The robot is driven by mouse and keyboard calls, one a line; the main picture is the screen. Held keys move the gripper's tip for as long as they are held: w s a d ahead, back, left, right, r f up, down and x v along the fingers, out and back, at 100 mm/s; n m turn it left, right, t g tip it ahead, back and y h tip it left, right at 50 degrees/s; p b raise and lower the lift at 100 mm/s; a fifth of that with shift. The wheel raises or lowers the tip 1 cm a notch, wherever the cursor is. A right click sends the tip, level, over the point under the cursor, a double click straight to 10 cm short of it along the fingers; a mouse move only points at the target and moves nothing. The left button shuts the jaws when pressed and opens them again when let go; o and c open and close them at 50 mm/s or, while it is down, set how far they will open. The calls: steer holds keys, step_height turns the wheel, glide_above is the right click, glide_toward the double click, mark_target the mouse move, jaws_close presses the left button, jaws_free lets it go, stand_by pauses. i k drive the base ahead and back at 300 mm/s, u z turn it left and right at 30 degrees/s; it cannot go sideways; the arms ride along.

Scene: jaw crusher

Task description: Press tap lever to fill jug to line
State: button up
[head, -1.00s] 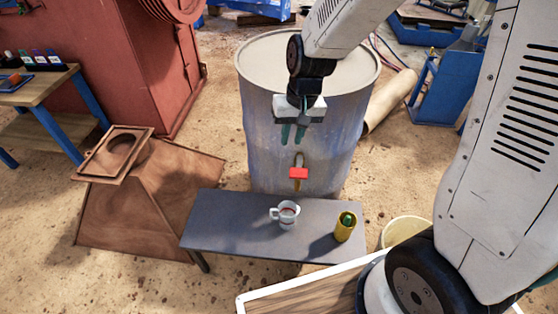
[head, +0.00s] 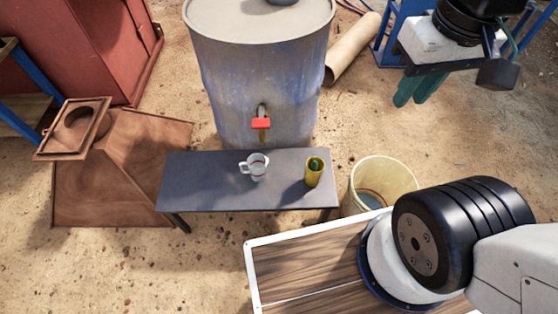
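A large blue-grey drum (head: 255,80) stands behind a low dark bench. A tap with a red lever (head: 261,124) sticks out of its front, low down. A small white jug (head: 257,169) with its handle to the left stands upright on the bench, in front of and below the tap. Its fill line and level are too small to make out. My gripper (head: 415,92) is at the upper right, well away from the tap and jug. Its green fingers point down over bare ground. I cannot tell the gap between them, and nothing shows held.
A yellow cup (head: 314,172) with something green inside stands on the right of the dark bench (head: 200,185). A yellow bucket (head: 384,180) stands right of the bench. A brown hopper (head: 120,170) is at the left. A cardboard tube (head: 352,50) lies behind, right of the drum.

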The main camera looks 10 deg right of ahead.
mark_target(257, 163)
steer(key=z, duration=3.4)
steer(key=k, duration=2.05)
steer(key=u, duration=1.4)
